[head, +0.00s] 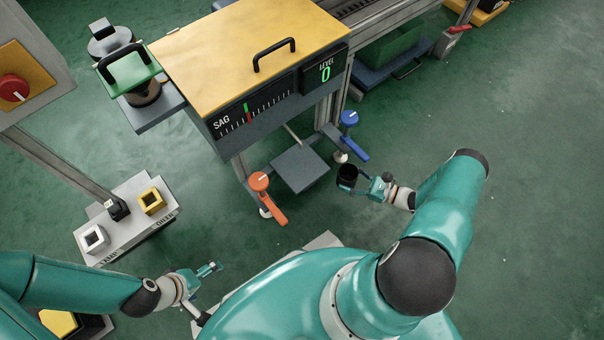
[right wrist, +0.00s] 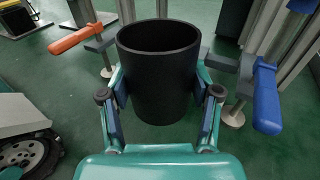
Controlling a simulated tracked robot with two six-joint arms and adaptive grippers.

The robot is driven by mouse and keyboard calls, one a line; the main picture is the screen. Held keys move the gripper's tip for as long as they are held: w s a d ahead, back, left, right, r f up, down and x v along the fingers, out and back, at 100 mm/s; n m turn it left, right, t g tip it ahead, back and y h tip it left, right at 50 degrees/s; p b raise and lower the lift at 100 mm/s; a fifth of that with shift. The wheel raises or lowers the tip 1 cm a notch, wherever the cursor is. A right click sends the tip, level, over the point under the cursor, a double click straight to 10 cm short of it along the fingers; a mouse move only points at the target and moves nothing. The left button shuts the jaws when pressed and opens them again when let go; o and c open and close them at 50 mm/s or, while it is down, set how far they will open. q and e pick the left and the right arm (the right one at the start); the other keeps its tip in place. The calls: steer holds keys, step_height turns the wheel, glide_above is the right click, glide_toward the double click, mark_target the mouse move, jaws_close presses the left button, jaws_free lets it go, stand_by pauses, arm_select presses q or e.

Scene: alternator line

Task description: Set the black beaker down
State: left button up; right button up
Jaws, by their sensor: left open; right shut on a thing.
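The black beaker (head: 347,176) is upright in my right gripper (head: 362,183), which is shut on it to the right of the bench. In the right wrist view the beaker (right wrist: 159,75) stands between the two fingers of my right gripper (right wrist: 160,108), its open rim facing up and its inside dark. It is held in the air, with green floor showing beyond it. My left gripper (head: 208,271) is open and empty at the lower left, well away from the beaker.
A small grey plate (head: 299,168) sits low on the bench front, between an orange-handled lever (head: 267,197) and a blue-handled one (head: 349,130). The bench has a yellow top (head: 240,50) and a SAG gauge. A pale stand (head: 130,240) with square blocks is left. Right floor is clear.

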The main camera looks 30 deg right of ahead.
steer(key=shift+d+f+m, duration=0.25)
steer(key=shift+f+m, duration=0.05)
steer(key=shift+f, duration=0.25)
steer(key=shift+w+a+t+h, duration=0.1)
steer(key=shift+w+t+h, duration=0.2)
steer(key=b+x, duration=0.1)
steer(key=x, duration=0.9)
steer(key=b+x, duration=0.1)
steer(key=x, duration=0.5)
steer(key=shift+r+b, duration=0.35)
steer(key=shift+r, duration=0.05)
steer(key=f, duration=0.1)
steer(key=f+b, duration=0.2)
steer(key=shift+w+a+f, duration=0.2)
steer(key=shift+w+f, duration=0.15)
steer(key=shift+r, duration=0.15)
steer(key=o, duration=1.3)
steer(key=shift+s, duration=0.1)
